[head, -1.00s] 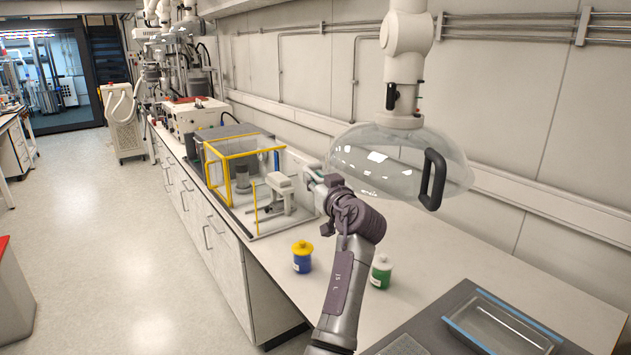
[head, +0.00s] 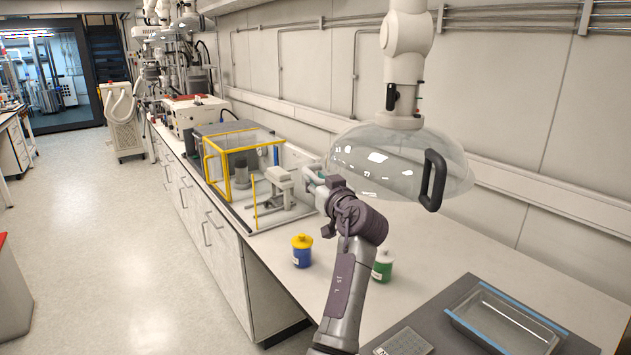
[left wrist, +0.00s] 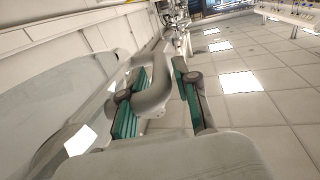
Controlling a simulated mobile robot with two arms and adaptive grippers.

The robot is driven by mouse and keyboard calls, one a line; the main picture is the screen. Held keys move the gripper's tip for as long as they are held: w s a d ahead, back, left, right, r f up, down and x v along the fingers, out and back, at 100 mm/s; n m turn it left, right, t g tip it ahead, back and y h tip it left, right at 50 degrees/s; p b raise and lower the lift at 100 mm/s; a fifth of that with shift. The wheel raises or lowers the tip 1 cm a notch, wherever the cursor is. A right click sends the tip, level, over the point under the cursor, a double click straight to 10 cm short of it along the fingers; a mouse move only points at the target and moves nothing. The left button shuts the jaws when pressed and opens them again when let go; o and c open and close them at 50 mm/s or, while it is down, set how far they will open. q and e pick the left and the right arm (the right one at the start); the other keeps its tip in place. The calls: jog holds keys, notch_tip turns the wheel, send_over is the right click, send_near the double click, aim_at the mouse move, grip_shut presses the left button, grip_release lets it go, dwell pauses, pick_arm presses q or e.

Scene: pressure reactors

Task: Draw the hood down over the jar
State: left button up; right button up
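The clear domed hood (head: 375,175) hangs from a white jointed arm above the counter, with a black handle (head: 433,180) on its right side. My left gripper (head: 312,179) is at the hood's left edge. In the left wrist view its green-padded fingers (left wrist: 160,96) are apart, on either side of a grey curved bar (left wrist: 153,98) that looks like a handle; a gap shows beside the right finger. The clear surface at left there looks like the hood (left wrist: 60,95). A blue jar with a yellow lid (head: 302,252) and a green jar (head: 382,267), partly hidden by my arm, stand upright below.
A yellow-framed clear enclosure (head: 232,170) and a white instrument (head: 280,188) stand behind my left gripper. A glass tray (head: 500,325) lies on a dark mat at the front right. The counter (head: 465,250) right of the green jar is clear.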

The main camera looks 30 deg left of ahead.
pick_arm(q)
jog(key=v, duration=0.7)
dwell(0.3)
